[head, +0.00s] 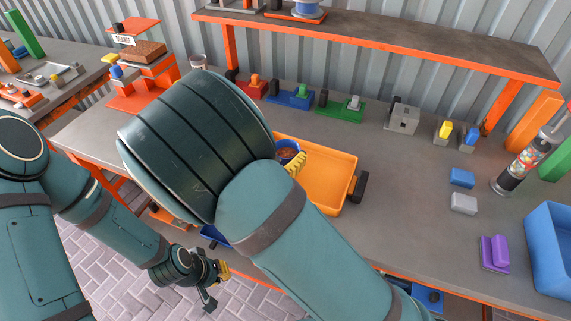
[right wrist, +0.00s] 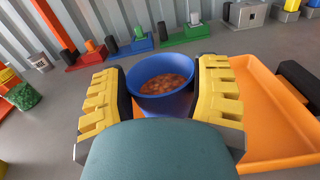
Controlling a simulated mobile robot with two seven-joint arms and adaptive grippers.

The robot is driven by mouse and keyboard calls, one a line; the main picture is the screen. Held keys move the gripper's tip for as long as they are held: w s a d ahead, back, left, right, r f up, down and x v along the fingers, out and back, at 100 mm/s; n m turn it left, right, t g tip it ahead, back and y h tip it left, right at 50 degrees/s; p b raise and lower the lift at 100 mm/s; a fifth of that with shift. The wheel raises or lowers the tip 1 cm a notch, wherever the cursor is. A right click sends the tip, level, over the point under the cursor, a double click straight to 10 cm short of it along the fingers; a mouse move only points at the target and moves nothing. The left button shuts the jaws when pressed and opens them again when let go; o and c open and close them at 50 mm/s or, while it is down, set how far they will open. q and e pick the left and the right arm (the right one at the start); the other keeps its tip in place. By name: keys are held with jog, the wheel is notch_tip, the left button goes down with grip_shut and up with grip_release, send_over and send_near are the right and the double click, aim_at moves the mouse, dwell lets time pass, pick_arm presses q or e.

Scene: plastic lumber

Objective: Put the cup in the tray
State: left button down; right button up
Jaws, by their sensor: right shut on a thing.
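A blue cup (right wrist: 165,103) with reddish-brown contents is between the yellow-padded fingers of my right gripper (right wrist: 166,88), which is shut on it. The cup looks upright. In the head view the cup (head: 287,146) shows at the far left part of the orange tray (head: 335,165), mostly behind my right arm. I cannot tell its height over the tray. The tray also shows in the right wrist view (right wrist: 262,120), to the right of the cup. My left gripper (head: 214,285) hangs low beyond the bench's front edge, empty, its fingers apart.
Red, blue and green blocks with pegs (head: 290,97) stand along the back under a raised shelf (head: 380,45). A grey block (head: 402,117) is right of them. Small blue (head: 462,177) and white blocks and a blue bin (head: 550,245) are at right.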

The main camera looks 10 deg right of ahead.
notch_tip(320, 180, down, 4)
jog(key=shift+r+b, duration=0.2)
jog(key=shift+b, duration=0.35)
jog(key=shift+r, duration=0.1)
jog(key=o, duration=0.8)
jog(key=shift+f, duration=0.2)
jog(key=o, duration=0.4)
jog(key=shift+r, duration=0.15)
